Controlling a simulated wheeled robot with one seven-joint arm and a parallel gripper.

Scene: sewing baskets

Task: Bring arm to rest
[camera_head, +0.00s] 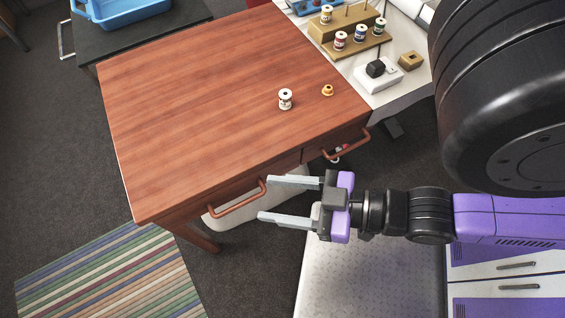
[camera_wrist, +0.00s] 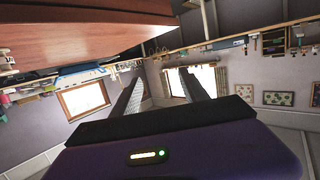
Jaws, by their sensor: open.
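My gripper (camera_head: 265,200) is open, with two grey fingers apart and nothing between them. In the head view it points left, in front of the near edge of the wooden table (camera_head: 190,90), close to a drawer handle. My purple and black arm reaches in from the right. In the wrist view my gripper's fingers (camera_wrist: 163,90) are spread, with the room's walls and windows visible beyond them. The table's wooden side (camera_wrist: 70,45) fills the upper left there.
A side table with a spool rack (camera_head: 345,30) is at upper right. A blue basket (camera_head: 120,10) sits upper left. A striped rug (camera_head: 110,280) lies lower left.

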